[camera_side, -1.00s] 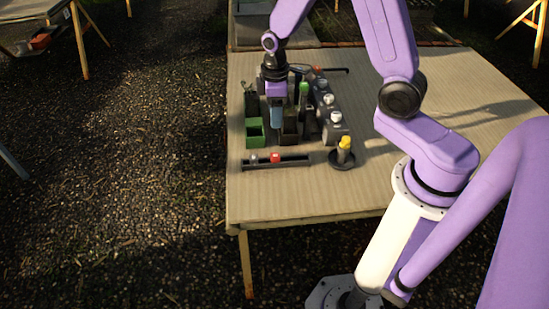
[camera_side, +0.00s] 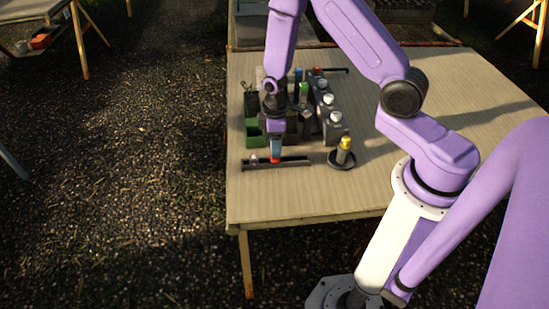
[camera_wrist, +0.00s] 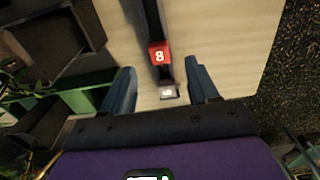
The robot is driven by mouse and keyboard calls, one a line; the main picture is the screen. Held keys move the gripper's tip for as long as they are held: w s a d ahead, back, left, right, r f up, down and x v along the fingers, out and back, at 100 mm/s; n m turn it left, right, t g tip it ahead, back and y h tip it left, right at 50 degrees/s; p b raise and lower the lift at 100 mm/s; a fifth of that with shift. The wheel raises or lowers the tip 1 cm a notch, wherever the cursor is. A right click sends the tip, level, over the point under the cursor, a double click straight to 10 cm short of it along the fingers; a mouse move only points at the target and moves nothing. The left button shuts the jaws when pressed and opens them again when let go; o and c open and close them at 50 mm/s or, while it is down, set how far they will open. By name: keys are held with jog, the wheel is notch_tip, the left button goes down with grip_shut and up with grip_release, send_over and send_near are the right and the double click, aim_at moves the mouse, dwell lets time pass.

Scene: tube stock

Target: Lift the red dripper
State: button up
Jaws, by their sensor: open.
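A red cap (camera_side: 275,160) sits in a dark rail (camera_side: 296,162) near the front of the table. In the wrist view this red piece (camera_wrist: 159,54) bears a white figure like an 8. A pale grey cap (camera_side: 254,161) sits in the same rail; in the wrist view (camera_wrist: 168,92) it has a figure on it. My gripper (camera_side: 275,153) points down just above the red cap, partly in front of or over it. In the wrist view its blue fingers (camera_wrist: 161,70) are apart, with nothing gripped between them. Another red-topped piece (camera_side: 316,69) stands at the back.
Behind the rail stand a green box (camera_side: 252,136), dark bins, a green-topped piece (camera_side: 304,89) and a grey block with white knobs (camera_side: 335,122). A yellow-topped piece (camera_side: 345,145) stands on a round base to the right. The table front (camera_side: 300,195) is clear.

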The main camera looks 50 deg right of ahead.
aim_at(274, 160)
jog(key=shift+f, duration=2.3)
grip_shut()
